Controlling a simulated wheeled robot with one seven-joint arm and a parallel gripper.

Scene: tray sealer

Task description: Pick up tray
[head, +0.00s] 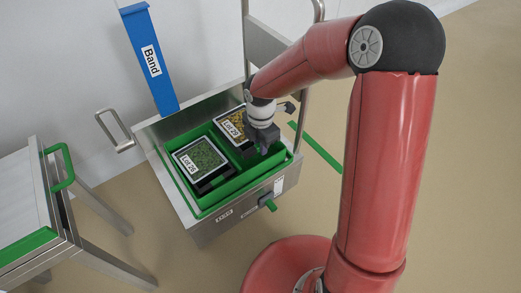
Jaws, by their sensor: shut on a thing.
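Two filled trays sit in the green frame (228,188) of the tray sealer (205,230). The left tray (203,163) is labelled "Lot 26" and has green contents. The right tray (229,124) is labelled "Lot 29" and has yellowish contents; my gripper covers part of it. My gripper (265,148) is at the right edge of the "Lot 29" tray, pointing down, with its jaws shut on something. The fingertips are small and partly hidden; the "Lot 29" tray is the thing at them.
A blue post (150,62) marked "Band" rises behind the sealer. A steel table (30,205) with green parts stands at the left. Floor between is clear.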

